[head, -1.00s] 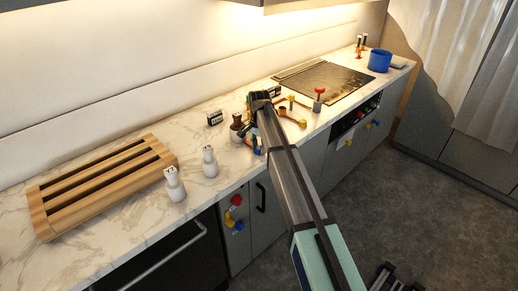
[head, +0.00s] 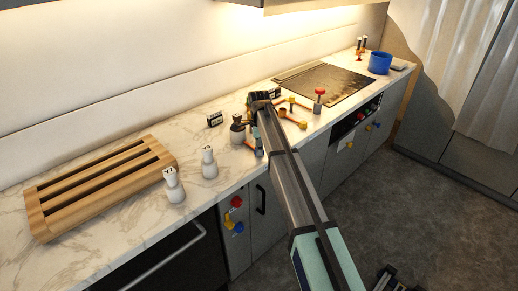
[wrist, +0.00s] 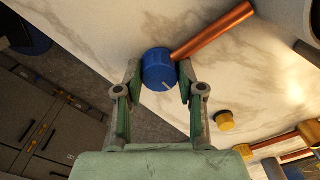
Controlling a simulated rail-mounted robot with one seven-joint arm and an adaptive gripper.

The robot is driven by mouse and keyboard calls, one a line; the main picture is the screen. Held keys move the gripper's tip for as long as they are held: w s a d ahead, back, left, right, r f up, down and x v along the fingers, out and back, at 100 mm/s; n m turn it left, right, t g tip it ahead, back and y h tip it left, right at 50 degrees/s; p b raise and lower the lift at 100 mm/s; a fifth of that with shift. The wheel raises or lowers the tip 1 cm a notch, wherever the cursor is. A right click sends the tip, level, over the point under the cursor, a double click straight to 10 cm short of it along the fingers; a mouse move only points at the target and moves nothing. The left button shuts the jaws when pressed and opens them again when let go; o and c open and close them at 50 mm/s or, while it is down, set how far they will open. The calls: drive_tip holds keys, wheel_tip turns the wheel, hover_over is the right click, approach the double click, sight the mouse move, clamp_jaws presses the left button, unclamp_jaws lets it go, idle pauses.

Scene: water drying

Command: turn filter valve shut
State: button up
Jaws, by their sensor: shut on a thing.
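A blue round valve knob (wrist: 159,68) with a white index line shows between the finger pads of my gripper (wrist: 160,76) in the wrist view. My gripper is shut on the knob, one finger at each side. The index line slants on the knob's near face. A copper pipe (wrist: 213,33) runs from the knob toward the upper right. In the head view my arm reaches over the counter and hides most of the gripper and the knob.
A yellow knob (wrist: 224,121) is right of my gripper in the wrist view. In the head view, two white bottles (head: 209,163) and a wooden rack (head: 104,184) stand left on the marble counter. A red-topped valve (head: 319,99) and a blue pot (head: 380,61) are farther right.

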idle(0.5)
drive_tip(key=o, duration=1.1)
drive_tip(key=shift+o, duration=0.2)
wheel_tip(320, 180, up, 12)
